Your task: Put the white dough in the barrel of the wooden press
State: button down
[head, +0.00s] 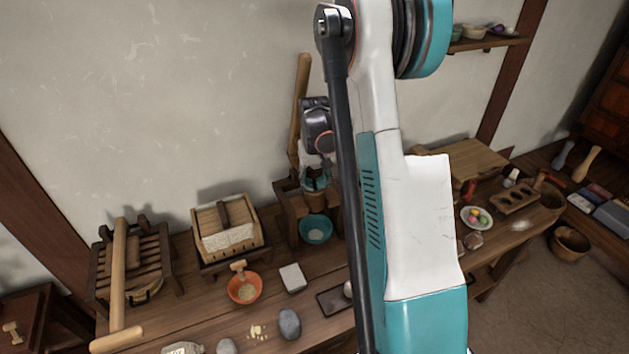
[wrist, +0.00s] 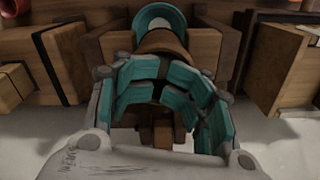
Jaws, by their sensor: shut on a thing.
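The wooden press stands against the wall in the head view, with a dark wooden frame (head: 290,213), a long upright lever (head: 300,95) and a round barrel (head: 316,199). My gripper (head: 316,181) is right over the barrel, pointing down. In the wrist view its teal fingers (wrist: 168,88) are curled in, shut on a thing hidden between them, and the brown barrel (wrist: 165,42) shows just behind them. I cannot make out white dough in the fingers, nor see into the barrel.
A teal bowl (head: 316,229) stands in front of the press. On the table are a white block (head: 292,278), an orange bowl (head: 244,288), a grey stone (head: 289,323) and a dark tray (head: 333,301). A wooden box press (head: 227,232) stands to the left.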

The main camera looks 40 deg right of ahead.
jog(key=shift+a, duration=0.1)
dwell(0.7)
jog(key=c, duration=1.9)
grip_release()
jog(key=shift+w, duration=0.1)
jog(key=shift+r, duration=0.15)
jog(key=shift+w+r+p, duration=0.15)
jog(key=shift+r+p, duration=0.8)
jog(key=shift+r, duration=0.45)
jog(key=shift+r+p, duration=0.8)
jog(key=shift+r, duration=0.7)
